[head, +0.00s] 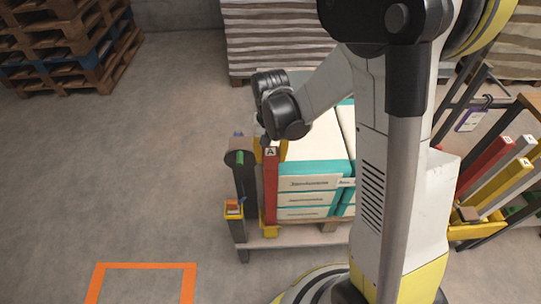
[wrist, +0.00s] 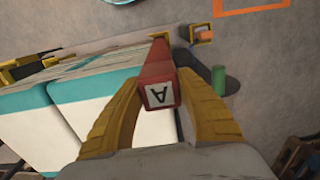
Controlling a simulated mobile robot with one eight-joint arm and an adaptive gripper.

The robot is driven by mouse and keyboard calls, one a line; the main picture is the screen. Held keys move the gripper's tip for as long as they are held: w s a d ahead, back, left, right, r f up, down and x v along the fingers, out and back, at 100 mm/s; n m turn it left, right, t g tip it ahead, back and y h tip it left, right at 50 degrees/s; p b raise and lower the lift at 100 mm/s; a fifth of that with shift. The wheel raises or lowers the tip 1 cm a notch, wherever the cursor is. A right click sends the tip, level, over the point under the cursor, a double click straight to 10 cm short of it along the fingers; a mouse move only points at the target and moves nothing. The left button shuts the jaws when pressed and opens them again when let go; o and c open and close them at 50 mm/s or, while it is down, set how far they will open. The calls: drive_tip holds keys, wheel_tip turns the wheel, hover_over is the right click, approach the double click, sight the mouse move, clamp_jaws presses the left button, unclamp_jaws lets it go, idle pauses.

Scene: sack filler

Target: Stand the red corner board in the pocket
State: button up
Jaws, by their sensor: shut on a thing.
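The red corner board (head: 271,190), with a white "A" label on its top end, stands about upright at the near left corner of the sack stack. My gripper (head: 267,146) is at its upper end. In the wrist view the yellow fingers (wrist: 162,84) are shut on the red board (wrist: 157,65), one on each side. The yellow pocket (head: 270,231) is at the board's foot, at the corner of the pallet. The board's lower end meets the pocket in the picture; I cannot tell how deep it sits.
White and teal sacks (head: 307,184) stand right beside the board. A dark post with a green knob (head: 239,158) and a yellow box with an orange part (head: 233,209) are just left. A rack at right holds another red board (head: 487,167) and others.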

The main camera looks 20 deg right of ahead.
drive_tip(key=o, duration=1.4)
drive_tip(key=shift+c, duration=0.2)
wheel_tip(320, 180, up, 12)
drive_tip(key=shift+r, duration=0.1)
